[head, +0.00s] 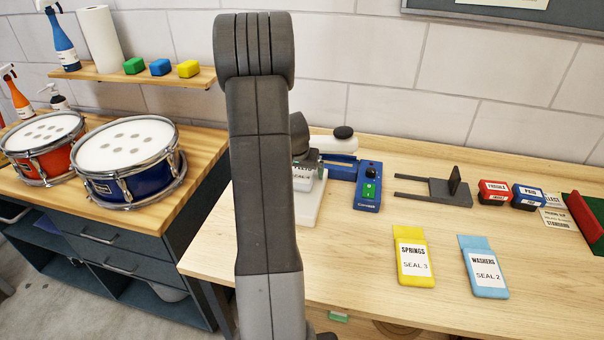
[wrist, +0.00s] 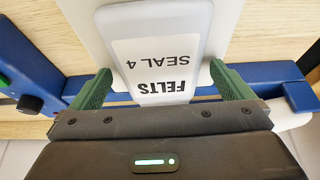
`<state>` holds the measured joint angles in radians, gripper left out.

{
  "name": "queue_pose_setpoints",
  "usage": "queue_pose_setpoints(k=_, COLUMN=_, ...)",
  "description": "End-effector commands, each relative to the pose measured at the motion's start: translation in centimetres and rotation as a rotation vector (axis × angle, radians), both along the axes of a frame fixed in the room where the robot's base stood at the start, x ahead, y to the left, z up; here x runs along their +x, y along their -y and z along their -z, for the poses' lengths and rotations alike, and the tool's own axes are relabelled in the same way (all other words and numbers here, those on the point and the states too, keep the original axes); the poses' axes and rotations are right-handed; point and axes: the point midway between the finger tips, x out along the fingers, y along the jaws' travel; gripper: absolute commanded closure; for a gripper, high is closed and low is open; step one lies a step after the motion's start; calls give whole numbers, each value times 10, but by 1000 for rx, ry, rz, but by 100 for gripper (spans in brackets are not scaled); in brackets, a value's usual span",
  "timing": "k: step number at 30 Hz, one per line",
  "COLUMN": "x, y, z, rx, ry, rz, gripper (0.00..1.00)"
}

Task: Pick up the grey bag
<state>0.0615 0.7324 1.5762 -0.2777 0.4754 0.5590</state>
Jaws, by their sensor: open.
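The grey bag (wrist: 185,28), labelled FELTS SEAL 4, lies between the two green fingers of my gripper (wrist: 161,76) in the wrist view. The fingers are open, one on each side of the bag. The wrist view does not clearly show whether they touch it. In the head view the bag's label (head: 301,173) shows just right of my arm, above a white plate (head: 310,205). My arm hides much of the bag there.
A blue sealing machine (head: 368,187) stands beside the plate; its blue bar crosses close to my fingers in the wrist view. A yellow bag (head: 414,265), a light blue bag (head: 485,275) and a dark forked stand (head: 440,190) are farther right. The front bench surface between is clear.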

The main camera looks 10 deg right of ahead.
Motion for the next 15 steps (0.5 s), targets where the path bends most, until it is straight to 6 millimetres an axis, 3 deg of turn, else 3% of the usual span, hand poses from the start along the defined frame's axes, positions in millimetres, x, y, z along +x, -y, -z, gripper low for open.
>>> queue_pose_setpoints(k=4, x=0, y=0, z=0, rx=0, ry=0, rz=0, gripper=4)
queue_pose_setpoints(k=10, x=0, y=0, z=0, rx=0, ry=0, rz=0, gripper=43)
queue_pose_setpoints(k=15, x=0, y=0, z=0, rx=0, ry=0, rz=0, gripper=48)
